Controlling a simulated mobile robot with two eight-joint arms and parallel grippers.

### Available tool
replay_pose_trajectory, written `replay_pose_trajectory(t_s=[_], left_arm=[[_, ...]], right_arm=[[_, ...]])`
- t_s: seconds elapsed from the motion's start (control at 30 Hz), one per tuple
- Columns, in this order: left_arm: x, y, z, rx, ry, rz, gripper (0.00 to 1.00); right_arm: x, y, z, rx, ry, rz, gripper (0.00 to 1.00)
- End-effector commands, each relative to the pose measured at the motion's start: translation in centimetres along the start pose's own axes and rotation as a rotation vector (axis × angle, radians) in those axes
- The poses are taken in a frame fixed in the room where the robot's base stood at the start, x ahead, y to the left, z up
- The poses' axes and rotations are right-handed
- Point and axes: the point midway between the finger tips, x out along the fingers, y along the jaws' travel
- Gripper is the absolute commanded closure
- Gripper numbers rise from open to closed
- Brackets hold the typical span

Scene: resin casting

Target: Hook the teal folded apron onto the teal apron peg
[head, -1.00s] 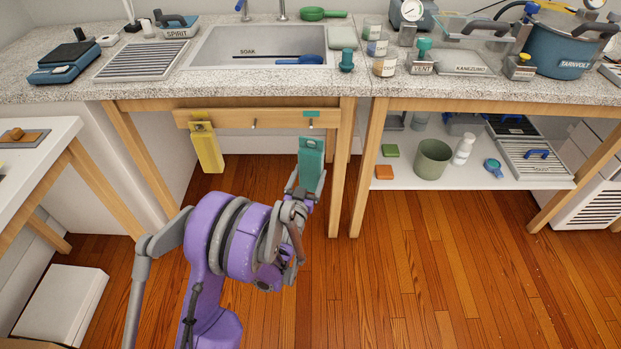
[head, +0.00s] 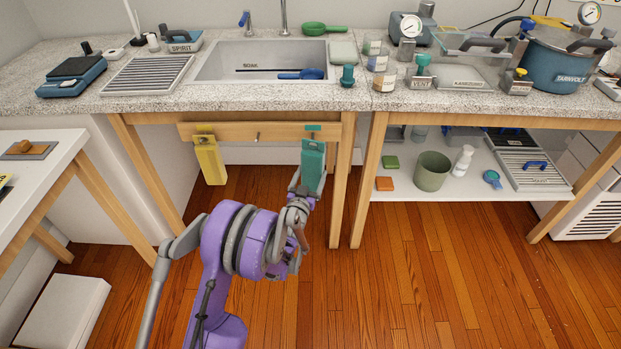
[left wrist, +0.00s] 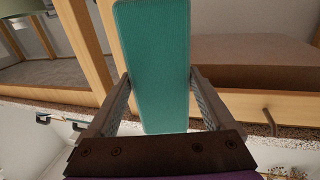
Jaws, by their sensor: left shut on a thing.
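The teal folded apron (head: 312,167) is upright in front of the right end of the wooden peg rail (head: 225,131), its top just below the teal label (head: 313,127). The teal peg is hidden behind the apron's top; I cannot tell whether the apron is on it. My left gripper (head: 308,184) is shut on the apron's lower part. In the left wrist view the apron (left wrist: 153,60) stands between the two fingers (left wrist: 158,90). My right gripper is not in view.
A yellow folded apron (head: 210,162) hangs at the rail's left end. A bare middle peg (head: 257,138) sticks out between them. The table leg (head: 342,185) is close right of my gripper. The sink counter (head: 240,98) overhangs above. The floor below is clear.

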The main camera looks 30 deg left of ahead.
Motion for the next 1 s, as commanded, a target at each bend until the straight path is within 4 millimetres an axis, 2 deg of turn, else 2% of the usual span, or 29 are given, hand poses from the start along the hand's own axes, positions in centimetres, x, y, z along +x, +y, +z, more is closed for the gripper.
replay_pose_trajectory(t_s=[0.43, 0.6, 1.0], left_arm=[[2.6, -0.7, 0.2, 0.000, 0.001, 0.000, 1.00], [3.3, -0.9, 0.8, 0.000, 0.000, 0.000, 1.00], [3.9, -1.1, 1.3, -0.001, -0.003, -0.001, 1.00]], right_arm=[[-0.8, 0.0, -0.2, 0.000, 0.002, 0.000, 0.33], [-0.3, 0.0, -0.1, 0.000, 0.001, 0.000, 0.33], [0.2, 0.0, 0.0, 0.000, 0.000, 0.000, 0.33]])
